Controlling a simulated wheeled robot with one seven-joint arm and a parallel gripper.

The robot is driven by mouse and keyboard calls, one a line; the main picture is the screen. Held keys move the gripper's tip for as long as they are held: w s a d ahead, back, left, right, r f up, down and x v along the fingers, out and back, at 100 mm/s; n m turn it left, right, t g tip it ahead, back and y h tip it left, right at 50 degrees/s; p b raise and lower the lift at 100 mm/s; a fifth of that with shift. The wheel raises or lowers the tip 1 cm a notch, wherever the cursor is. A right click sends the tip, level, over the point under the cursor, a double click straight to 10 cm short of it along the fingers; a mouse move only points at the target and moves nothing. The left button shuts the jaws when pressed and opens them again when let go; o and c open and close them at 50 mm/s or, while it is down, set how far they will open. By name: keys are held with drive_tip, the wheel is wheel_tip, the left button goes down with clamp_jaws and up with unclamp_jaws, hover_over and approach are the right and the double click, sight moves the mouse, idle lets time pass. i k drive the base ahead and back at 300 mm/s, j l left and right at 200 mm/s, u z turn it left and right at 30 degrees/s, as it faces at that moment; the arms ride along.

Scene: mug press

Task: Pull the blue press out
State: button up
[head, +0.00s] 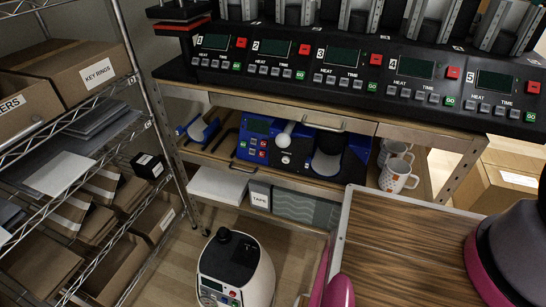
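The blue press (258,125) sits on the wooden shelf under the bench, in the middle of the head view. Its front has a small display and several buttons on the left, a lever with a pale round knob (284,138), and a dark cylindrical part (327,157) on the right. The bench overhang and its drawer hide part of the press's top and back.
Several mugs (397,177) stand right of the press; a small blue item (198,130) lies left. A bank of black heat controllers (340,70) is above. A wood-topped surface (400,250) with a metal rim fills the lower right. A white machine (240,275) stands in front, below.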

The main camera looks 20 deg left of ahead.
sight(237, 125)
drive_tip(key=k, duration=0.6)
drive_tip(key=u, duration=1.6)
drive_tip(key=i+l, duration=0.15)
drive_tip(key=l, duration=0.3)
drive_tip(key=i+l+u, duration=0.15)
drive_tip(key=l, duration=0.7)
drive_tip(key=i+u, duration=0.05)
